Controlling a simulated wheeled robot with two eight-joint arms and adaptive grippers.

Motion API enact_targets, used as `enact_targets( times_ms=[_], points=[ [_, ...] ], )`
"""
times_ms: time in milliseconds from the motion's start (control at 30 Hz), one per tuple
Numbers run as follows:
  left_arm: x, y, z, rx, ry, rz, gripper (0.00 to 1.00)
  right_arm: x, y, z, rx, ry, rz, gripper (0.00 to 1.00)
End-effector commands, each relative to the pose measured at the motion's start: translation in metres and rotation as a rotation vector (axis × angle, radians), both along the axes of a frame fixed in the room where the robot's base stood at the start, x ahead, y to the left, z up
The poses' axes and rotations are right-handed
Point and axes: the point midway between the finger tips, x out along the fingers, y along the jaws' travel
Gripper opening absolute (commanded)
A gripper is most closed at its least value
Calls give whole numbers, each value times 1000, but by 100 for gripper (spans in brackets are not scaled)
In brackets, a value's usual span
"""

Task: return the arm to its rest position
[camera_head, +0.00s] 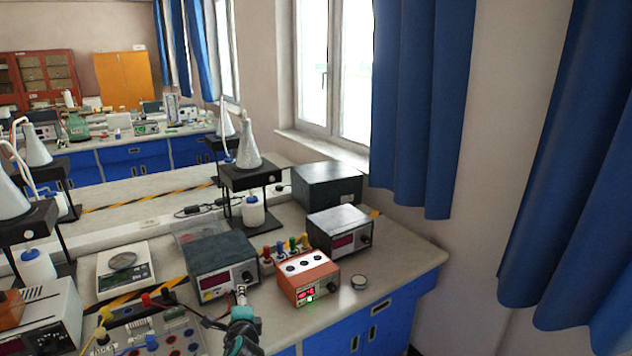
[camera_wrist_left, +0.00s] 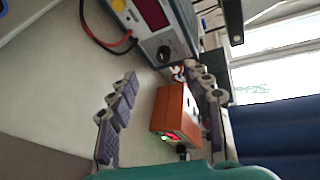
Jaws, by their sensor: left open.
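My left gripper (camera_head: 241,297) reaches in from the bottom of the head view, over the front of the bench. Its jaws are open, and the two grey-purple fingers stand apart in the left wrist view (camera_wrist_left: 168,88). I see nothing held between them. An orange box (camera_head: 307,279) with a lit red display stands just right of the gripper in the head view. The same orange box (camera_wrist_left: 175,110) shows beyond and between the fingers in the wrist view. My right gripper is not in view.
A dark grey meter (camera_head: 222,266) stands just behind my left gripper, with a second meter (camera_head: 339,231) farther back. A circuit board with cables (camera_head: 152,337) lies to the left. The bench's right end is mostly clear.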

Motion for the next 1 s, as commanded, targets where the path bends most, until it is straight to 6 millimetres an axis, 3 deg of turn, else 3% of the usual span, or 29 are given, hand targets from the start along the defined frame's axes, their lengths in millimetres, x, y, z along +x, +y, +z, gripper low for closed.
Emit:
enact_targets(
  times_ms=[100, 300, 600, 700, 833, 1000],
  points=[
    [-42, 6, 20, -239, 18, 106, 50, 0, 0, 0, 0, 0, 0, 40],
    [-120, 6, 33, -639, 57, 301, 50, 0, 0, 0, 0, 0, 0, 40],
    [-249, -22, 19, -1182, 145, 621, 50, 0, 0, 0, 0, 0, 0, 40],
    [-282, -34, 10, -1313, 176, 712, 50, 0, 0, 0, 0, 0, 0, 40],
    [-309, -45, 2, -1420, 204, 793, 50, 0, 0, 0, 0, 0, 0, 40],
    [-320, -50, -1, -1468, 218, 830, 50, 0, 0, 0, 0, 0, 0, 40]
  ],
)
